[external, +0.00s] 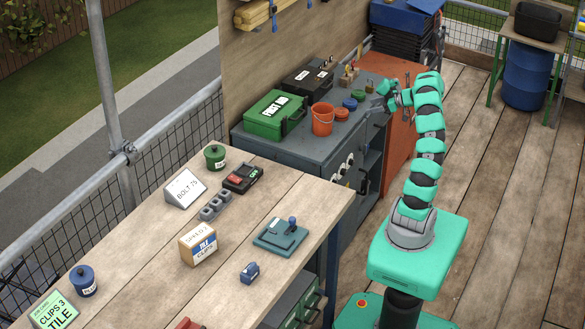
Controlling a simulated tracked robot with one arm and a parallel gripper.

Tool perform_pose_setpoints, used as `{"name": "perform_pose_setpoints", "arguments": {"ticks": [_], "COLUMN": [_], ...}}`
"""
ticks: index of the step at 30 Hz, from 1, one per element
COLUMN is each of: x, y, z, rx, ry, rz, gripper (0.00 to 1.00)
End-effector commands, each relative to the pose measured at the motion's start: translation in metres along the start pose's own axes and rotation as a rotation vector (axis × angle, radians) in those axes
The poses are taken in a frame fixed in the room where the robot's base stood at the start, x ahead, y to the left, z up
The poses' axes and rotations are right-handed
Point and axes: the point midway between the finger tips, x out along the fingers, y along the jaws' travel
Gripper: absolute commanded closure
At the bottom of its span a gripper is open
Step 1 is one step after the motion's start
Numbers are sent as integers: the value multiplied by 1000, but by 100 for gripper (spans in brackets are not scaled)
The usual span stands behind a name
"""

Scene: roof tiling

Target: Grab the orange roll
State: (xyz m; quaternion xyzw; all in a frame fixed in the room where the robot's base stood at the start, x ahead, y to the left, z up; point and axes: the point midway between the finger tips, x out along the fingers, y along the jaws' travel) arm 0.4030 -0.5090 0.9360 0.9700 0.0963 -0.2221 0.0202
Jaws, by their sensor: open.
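A small orange-red round item (341,114), which looks like the orange roll, lies on the dark grey cabinet (300,148), just right of an orange bucket (322,119). My gripper (381,98) is above the right edge of the cabinet, to the right of the orange roll and apart from it. It is open, and I see nothing between its fingers. The fingertips are small here, so their exact height over the cabinet is hard to tell.
A blue roll (350,104) and a green one (358,95) sit close behind the orange roll. A green first aid box (275,114) and a black case (307,83) stand farther left. A wooden workbench (140,270) with several items is in front.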

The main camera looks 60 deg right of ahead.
Motion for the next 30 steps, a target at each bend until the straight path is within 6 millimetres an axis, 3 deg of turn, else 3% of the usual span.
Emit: {"name": "perform_pose_setpoints", "arguments": {"ticks": [12,23,30], "x": [71,92,124], "y": [0,2,4], "z": [0,-2,-5], "rx": [-1,-3,-5], "ry": [1,0,0], "rz": [-2,1,1], "gripper": [32,32,32]}}
